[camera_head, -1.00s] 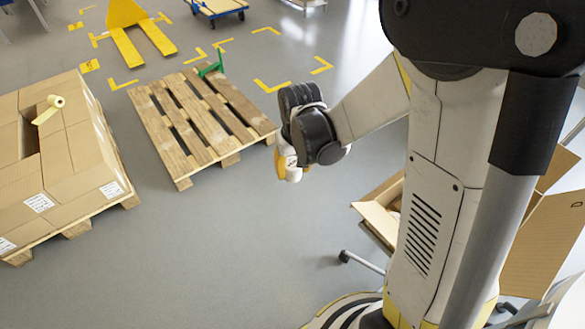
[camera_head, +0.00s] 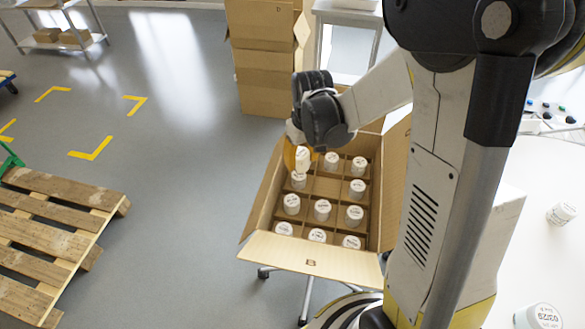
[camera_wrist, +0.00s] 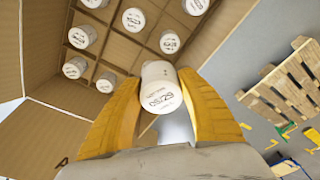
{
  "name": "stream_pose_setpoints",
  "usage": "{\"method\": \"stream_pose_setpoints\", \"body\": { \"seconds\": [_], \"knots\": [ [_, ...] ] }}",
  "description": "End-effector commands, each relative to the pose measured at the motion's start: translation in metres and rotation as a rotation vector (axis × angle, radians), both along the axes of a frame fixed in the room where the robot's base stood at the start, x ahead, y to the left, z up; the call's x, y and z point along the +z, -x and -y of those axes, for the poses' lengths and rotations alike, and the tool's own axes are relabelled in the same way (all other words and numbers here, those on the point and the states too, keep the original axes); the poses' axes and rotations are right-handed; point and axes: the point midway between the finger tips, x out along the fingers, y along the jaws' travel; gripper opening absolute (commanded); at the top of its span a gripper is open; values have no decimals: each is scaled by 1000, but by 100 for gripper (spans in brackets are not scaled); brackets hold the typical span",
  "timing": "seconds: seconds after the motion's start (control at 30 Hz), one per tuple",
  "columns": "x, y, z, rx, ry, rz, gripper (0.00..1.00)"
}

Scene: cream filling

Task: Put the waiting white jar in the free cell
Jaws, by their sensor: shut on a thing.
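My gripper (camera_head: 297,152) is shut on a white jar (camera_head: 303,158) and holds it over the far left part of an open cardboard box. In the wrist view my orange fingers (camera_wrist: 160,105) sit on both sides of this jar (camera_wrist: 160,86), whose lid faces the camera with dark print. The divided box (camera_head: 309,263) holds several white jars with printed lids in cardboard cells. A cell in the second row from the far side, in the middle column (camera_head: 326,187), looks empty. The far left cell is hidden behind the held jar and gripper.
The box's flaps stand open around it. At right, white jars (camera_head: 561,213) stand on a white table (camera_head: 520,262). A stack of cardboard boxes (camera_head: 264,60) stands behind. A wooden pallet (camera_head: 45,235) lies at left, with clear grey floor between.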

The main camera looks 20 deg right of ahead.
Motion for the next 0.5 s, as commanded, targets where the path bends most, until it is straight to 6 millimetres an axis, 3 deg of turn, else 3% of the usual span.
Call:
{"method": "stream_pose_setpoints", "body": {
  "seconds": [0.3, 0.5],
  "knots": [
    [43, -24, 89, 309, -2, -10, 12],
    [53, -27, 116, 417, -3, -6, 12]
  ]
}}
